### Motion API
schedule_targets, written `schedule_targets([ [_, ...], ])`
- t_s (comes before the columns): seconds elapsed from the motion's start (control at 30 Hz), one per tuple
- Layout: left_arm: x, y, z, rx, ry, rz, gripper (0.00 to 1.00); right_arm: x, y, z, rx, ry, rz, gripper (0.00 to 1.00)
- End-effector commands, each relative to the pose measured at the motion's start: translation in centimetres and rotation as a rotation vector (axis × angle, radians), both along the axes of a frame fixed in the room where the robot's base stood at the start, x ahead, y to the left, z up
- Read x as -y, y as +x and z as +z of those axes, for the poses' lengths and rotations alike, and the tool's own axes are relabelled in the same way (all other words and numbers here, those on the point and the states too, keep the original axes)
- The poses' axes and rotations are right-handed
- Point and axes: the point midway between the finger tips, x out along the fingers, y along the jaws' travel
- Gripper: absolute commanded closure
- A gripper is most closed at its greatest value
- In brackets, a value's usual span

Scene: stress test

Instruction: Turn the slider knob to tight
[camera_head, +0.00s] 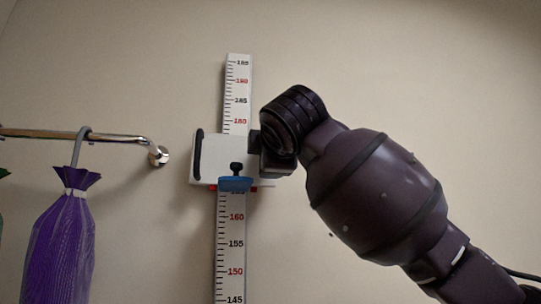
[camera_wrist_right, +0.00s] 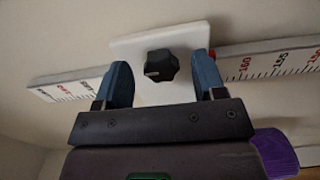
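The white slider (camera_head: 215,158) sits on the vertical measuring scale (camera_head: 231,235) on the wall, just above the 160 mark. Its black lobed knob (camera_wrist_right: 161,66) stands out from the white plate (camera_wrist_right: 140,42) in the right wrist view. My right gripper (camera_wrist_right: 160,60) is open, with one blue finger on each side of the knob. Gaps show between the fingers and the knob, with no clear contact. In the head view, a blue finger (camera_head: 236,184) shows at the slider's lower edge. The word or mark on the knob is unreadable. My left gripper is not in view.
A metal rail (camera_head: 75,134) ends at a wall mount left of the slider. A purple bag (camera_head: 62,240) hangs from it by a grey hook. The purple bag (camera_wrist_right: 275,153) also shows in the wrist view. The wall right of the scale is bare.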

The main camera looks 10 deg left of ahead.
Motion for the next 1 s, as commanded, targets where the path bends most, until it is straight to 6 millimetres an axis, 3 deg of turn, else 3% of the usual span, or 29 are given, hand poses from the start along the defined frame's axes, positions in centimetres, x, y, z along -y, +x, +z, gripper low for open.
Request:
schedule_targets([
  [0.37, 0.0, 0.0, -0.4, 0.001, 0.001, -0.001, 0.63, 0.3, -1.0, -0.1, 0.001, -0.001, 0.001, 0.36],
  [0.8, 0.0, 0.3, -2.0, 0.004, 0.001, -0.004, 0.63, 3.3, -7.8, -0.2, 0.003, -0.001, 0.001, 0.36],
  [1.0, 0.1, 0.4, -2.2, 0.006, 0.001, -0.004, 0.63, 4.0, -9.6, -0.1, 0.001, 0.000, 0.000, 0.36],
])
